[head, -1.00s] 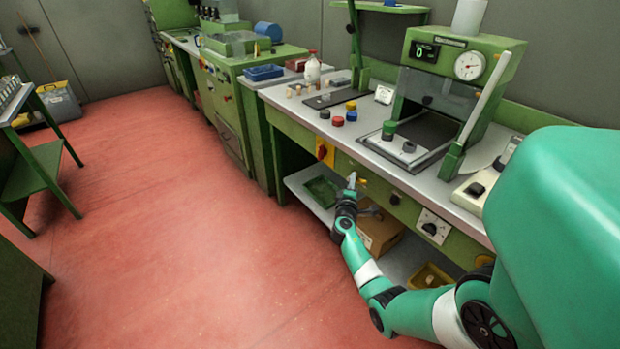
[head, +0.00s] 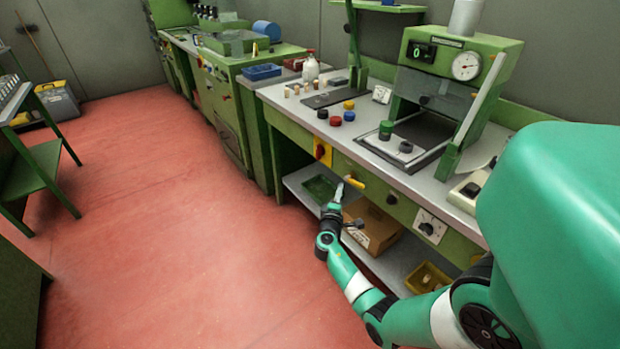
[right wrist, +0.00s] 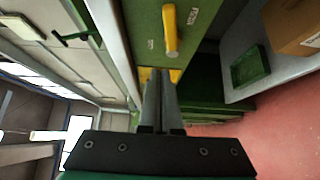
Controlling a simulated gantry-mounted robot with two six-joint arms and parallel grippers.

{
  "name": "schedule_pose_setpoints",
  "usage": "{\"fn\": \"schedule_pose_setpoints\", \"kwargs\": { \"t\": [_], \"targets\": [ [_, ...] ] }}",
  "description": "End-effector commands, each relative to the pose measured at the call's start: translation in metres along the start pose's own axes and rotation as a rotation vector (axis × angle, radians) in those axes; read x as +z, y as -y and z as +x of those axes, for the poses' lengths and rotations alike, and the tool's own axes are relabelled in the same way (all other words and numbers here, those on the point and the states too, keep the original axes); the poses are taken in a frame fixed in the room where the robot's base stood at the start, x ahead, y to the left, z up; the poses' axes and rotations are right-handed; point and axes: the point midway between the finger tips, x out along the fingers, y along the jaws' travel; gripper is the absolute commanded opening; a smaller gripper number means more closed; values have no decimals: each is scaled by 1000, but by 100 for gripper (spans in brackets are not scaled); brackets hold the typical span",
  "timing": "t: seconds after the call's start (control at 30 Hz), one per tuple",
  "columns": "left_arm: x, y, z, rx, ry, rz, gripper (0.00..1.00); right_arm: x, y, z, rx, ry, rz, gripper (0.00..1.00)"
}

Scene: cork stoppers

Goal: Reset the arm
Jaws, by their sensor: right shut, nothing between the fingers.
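My right gripper (head: 340,188) is in front of the green workbench (head: 378,192), below the tabletop edge. Its fingers are shut with nothing between them. It is close to a yellow handle (head: 354,182) on the bench front; in the right wrist view the yellow handle (right wrist: 170,30) lies beyond the shut fingertips (right wrist: 161,75), and I see no grip on it. My left gripper is not in view.
The benchtop holds several corks (head: 297,89), coloured caps (head: 336,120) and a press (head: 455,75) with a gauge. A cardboard box (head: 372,228) and a green tray (head: 322,188) sit on the lower shelf.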

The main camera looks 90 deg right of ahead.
Motion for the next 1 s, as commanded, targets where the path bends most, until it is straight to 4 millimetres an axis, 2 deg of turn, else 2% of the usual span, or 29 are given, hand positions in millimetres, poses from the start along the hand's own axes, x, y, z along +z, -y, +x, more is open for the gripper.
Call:
{"fn": "schedule_pose_setpoints", "kwargs": {
  "t": [0.03,0.2,0.83,0.93,1.0],
  "targets": [
    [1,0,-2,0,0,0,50,-4,6,-6,-1,-3,-3,0],
    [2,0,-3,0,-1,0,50,-9,14,-15,0,0,-1,0],
    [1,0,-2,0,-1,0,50,-10,13,-17,1,-2,0,0],
    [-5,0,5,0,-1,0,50,-26,2,-25,4,-37,4,0],
    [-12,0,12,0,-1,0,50,-53,-19,-34,17,-87,20,0]
  ]
}}
